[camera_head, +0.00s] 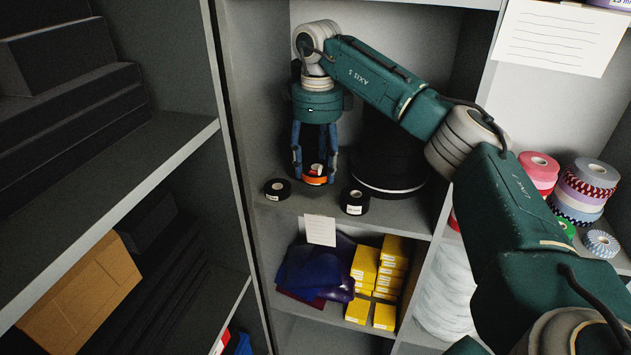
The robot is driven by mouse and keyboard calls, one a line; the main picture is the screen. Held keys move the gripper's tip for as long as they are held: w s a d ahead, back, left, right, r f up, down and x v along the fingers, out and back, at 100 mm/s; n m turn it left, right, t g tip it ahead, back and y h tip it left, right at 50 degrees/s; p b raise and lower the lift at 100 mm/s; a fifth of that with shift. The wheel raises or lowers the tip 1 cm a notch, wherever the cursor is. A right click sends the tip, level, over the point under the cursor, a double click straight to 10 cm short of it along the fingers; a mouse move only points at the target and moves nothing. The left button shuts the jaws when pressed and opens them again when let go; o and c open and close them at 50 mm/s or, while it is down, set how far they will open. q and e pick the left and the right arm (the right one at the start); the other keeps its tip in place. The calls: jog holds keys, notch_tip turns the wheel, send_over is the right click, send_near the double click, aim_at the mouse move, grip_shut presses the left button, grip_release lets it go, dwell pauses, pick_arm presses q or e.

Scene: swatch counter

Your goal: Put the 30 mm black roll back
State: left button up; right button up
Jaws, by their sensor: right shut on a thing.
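My right gripper (314,172) points straight down in the middle compartment, its blue fingers shut on either side of a small orange roll (315,181) with a white label. The roll is at about shelf level; I cannot tell whether it touches the shelf. A dark patch shows between the fingers above it, and I cannot tell what it is. A small black roll (277,189) with a white label lies left of the gripper. Another small black roll (354,202) with a white label lies to the right. Their widths are not readable. My left gripper is not in view.
A wide black stack (391,163) stands behind the right arm. An upright divider (232,150) borders the compartment on the left. Yellow boxes (365,264) and a dark blue packet (315,268) lie below. Pink rolls (538,168) and patterned rolls (588,190) stand at right.

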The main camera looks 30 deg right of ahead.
aim_at(317, 166)
jog(key=shift+w+f, duration=0.2)
jog(key=shift+f, duration=0.05)
jog(key=shift+f+p, duration=0.55)
jog(key=shift+f, duration=0.85)
notch_tip(317, 166, down, 2)
jog(key=shift+f+p, duration=0.15)
jog(key=shift+p, duration=0.4)
jog(key=shift+f+p, duration=0.3)
jog(key=shift+p, duration=0.05)
jog(key=shift+w+f, duration=0.2)
jog(key=shift+f, duration=0.25)
jog(key=shift+f, duration=0.1)
jog(key=o, duration=1.2)
